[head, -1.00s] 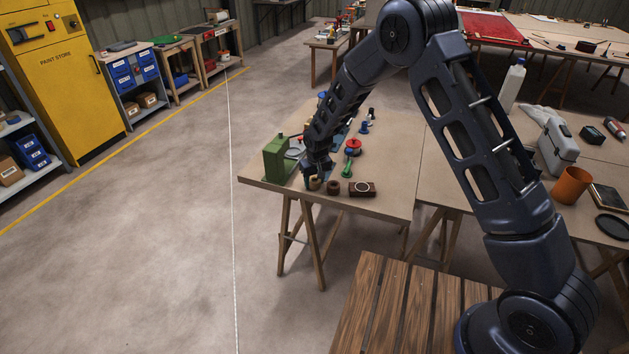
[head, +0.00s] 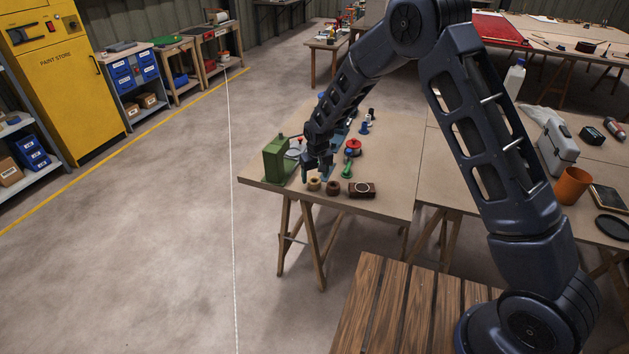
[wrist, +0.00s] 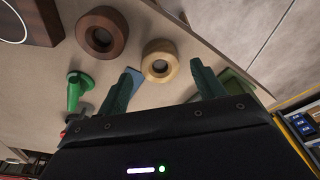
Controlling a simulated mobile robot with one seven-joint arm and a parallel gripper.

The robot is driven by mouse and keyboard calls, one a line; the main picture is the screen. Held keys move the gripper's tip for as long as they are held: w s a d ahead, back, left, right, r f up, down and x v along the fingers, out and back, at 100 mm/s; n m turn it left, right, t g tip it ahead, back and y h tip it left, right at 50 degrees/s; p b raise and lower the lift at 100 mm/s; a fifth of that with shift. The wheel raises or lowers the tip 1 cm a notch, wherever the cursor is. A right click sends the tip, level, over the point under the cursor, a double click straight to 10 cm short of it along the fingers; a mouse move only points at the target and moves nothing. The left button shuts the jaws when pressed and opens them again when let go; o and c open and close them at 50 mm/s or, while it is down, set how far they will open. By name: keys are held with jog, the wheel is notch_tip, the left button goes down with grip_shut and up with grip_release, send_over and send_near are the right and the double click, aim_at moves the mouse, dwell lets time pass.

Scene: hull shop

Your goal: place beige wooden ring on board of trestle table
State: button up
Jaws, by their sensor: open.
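The beige wooden ring (head: 314,184) lies on the board of the trestle table (head: 390,165), near its front left edge. It also shows in the wrist view (wrist: 160,61), ahead of and between the fingers. My gripper (head: 316,172) is open and empty, just behind and above the ring, apart from it. In the wrist view my gripper's two fingers (wrist: 158,84) stand wide apart. A darker brown ring (head: 333,187) lies close to the right of the beige ring in the head view.
A green box-like object (head: 274,160) stands left of my gripper. A dark wooden block (head: 362,189), a green piece (head: 347,168) and a red spool (head: 353,147) lie to the right. The board's right part is clear.

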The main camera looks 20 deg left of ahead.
aim_at(317, 183)
notch_tip(317, 183, up, 9)
jog(key=shift+s+d+f, duration=0.15)
jog(key=shift+s+d, duration=0.3)
jog(key=w+d+r+m, duration=0.1)
jog(key=d+r, duration=0.7)
jog(key=d, duration=0.3)
jog(key=w+d+r+m+t, duration=0.1)
jog(key=w+d+r+m, duration=0.1)
jog(key=d+r, duration=0.7)
jog(key=w+d+r+m, duration=0.1)
jog(key=d+r, duration=0.5)
jog(key=d, duration=0.6)
jog(key=s+d+r+m+t, duration=0.1)
jog(key=s+d+r, duration=0.25)
jog(key=d, duration=0.45)
jog(key=s+d+r+m, duration=0.1)
jog(key=s+d+r, duration=0.3)
jog(key=d, duration=0.5)
jog(key=s+d+f+m, duration=0.1)
jog(key=s+d, duration=0.4)
jog(key=s, duration=0.2)
jog(key=s+d+m+t+h, duration=0.1)
jog(key=s+d+m, duration=0.1)
jog(key=s+d, duration=0.3)
jog(key=s, duration=0.3)
jog(key=shift+d+f, duration=0.25)
jog(key=shift+f, duration=0.1)
